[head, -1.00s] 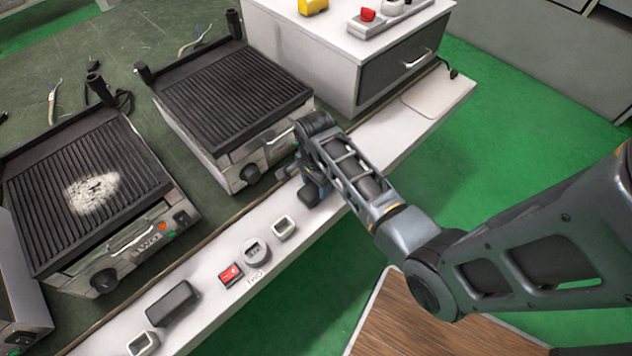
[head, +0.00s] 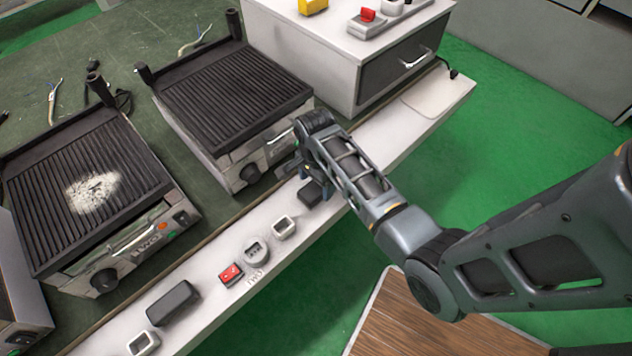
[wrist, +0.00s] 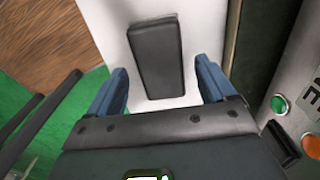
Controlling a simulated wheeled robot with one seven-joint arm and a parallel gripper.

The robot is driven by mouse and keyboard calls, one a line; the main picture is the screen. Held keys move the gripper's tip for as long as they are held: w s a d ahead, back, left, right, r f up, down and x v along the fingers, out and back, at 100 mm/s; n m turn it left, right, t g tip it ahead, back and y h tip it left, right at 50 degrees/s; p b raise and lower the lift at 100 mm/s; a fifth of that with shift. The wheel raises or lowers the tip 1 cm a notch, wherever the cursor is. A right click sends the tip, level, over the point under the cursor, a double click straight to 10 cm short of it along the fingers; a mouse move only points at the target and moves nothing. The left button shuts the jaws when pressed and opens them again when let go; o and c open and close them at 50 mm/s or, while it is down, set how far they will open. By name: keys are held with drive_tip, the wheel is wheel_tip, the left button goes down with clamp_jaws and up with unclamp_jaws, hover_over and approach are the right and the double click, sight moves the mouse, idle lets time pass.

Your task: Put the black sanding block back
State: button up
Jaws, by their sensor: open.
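A black block (head: 310,193) lies flat on the white front ledge (head: 215,262), just below my gripper in the head view. My gripper (head: 306,172) is above the ledge in front of the right-hand grill. In the wrist view my gripper (wrist: 160,90) is open, with blue fingers apart on either side. A black block (wrist: 155,55) lies on the white surface ahead of and between them, not gripped. A second black block (head: 172,303) lies farther left on the ledge. I cannot tell for certain which is the sanding block.
A square white-rimmed piece (head: 284,227), a round grey piece (head: 256,250) and a red piece (head: 231,273) sit between the blocks. The right grill (head: 235,95) and left grill (head: 85,195) stand behind the ledge. A drawer cabinet (head: 350,50) is at the back right.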

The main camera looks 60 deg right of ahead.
wheel_tip(320, 180, up, 12)
drive_tip(key=f, duration=0.1)
drive_tip(key=n+t+h, duration=0.3)
drive_tip(key=n+t, duration=0.4)
drive_tip(key=n, duration=0.5)
approach(316, 186)
drive_tip(key=s+a+r, duration=0.3)
drive_tip(key=s+r, duration=0.2)
drive_tip(key=s, duration=0.1)
drive_tip(key=s+a+r+n+t+y, duration=0.1)
drive_tip(key=s+a+r+n+t, duration=0.3)
drive_tip(key=r, duration=0.7)
drive_tip(key=s+a+r+n+t+y, duration=0.2)
drive_tip(key=s+a+r+n+t, duration=0.2)
drive_tip(key=s+a+r, duration=0.4)
wheel_tip(316, 186, up, 3)
drive_tip(key=shift+a+f+n+p, duration=0.15)
drive_tip(key=shift+a+n+p, duration=0.15)
drive_tip(key=shift+a+n, duration=0.45)
